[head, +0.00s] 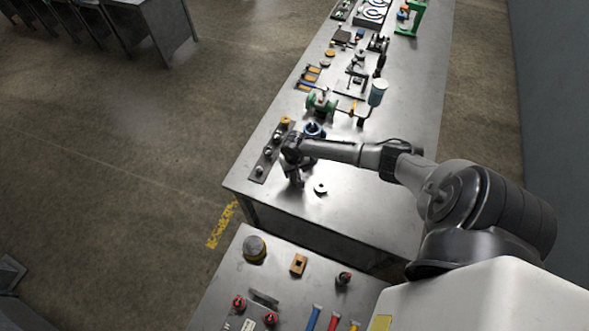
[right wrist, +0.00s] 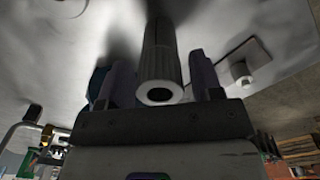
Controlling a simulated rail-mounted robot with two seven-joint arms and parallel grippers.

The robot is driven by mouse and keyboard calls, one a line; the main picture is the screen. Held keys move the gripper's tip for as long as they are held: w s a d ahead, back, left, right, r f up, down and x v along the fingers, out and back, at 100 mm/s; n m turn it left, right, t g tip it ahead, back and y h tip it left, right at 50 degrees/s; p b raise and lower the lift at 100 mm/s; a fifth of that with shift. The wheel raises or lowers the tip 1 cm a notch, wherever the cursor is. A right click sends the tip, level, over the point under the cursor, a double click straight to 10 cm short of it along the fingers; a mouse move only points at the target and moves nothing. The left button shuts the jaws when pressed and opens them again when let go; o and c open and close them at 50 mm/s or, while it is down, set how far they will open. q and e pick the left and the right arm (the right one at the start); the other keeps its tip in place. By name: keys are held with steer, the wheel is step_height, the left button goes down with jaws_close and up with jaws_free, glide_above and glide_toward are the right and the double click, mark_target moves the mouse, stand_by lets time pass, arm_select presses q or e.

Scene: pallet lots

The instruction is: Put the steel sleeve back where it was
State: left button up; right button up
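The steel sleeve (right wrist: 160,65) is a grey ribbed cylinder with a dark round bore at its near end. In the right wrist view it sits between the two fingers of my right gripper (right wrist: 162,85), which lie close against both its sides. In the head view my right gripper (head: 294,178) points down over the near end of the long steel table, and the sleeve there is hard to make out. A dark strip (head: 264,160) with several round metal pieces lies left of the gripper. My left gripper is not in view.
The long table's near right is clear.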

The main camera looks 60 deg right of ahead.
steer(key=shift+o, duration=0.7)
step_height(320, 180, up, 12)
steer(key=s+a+f+n+t, duration=0.1)
steer(key=s+a+n, duration=0.1)
steer(key=s+a, duration=0.35)
steer(key=s+a+f+n+y, duration=0.1)
steer(key=s+a+n, duration=0.15)
steer(key=a, duration=0.55)
steer(key=s+a+f+n+t, duration=0.1)
steer(key=s+a+n, duration=0.2)
steer(key=a, duration=0.3)
steer(key=s+a+r+n+t, duration=0.1)
steer(key=s+a+r+n, duration=0.1)
steer(key=s+a+r, duration=0.3)
step_height(320, 180, up, 3)
steer(key=s, duration=0.2)
steer(key=shift+s+a+f+t+h+p, duration=0.15)
steer(key=shift+s+a+t+h+p, duration=0.15)
steer(key=shift+s+a+h+p, duration=0.1)
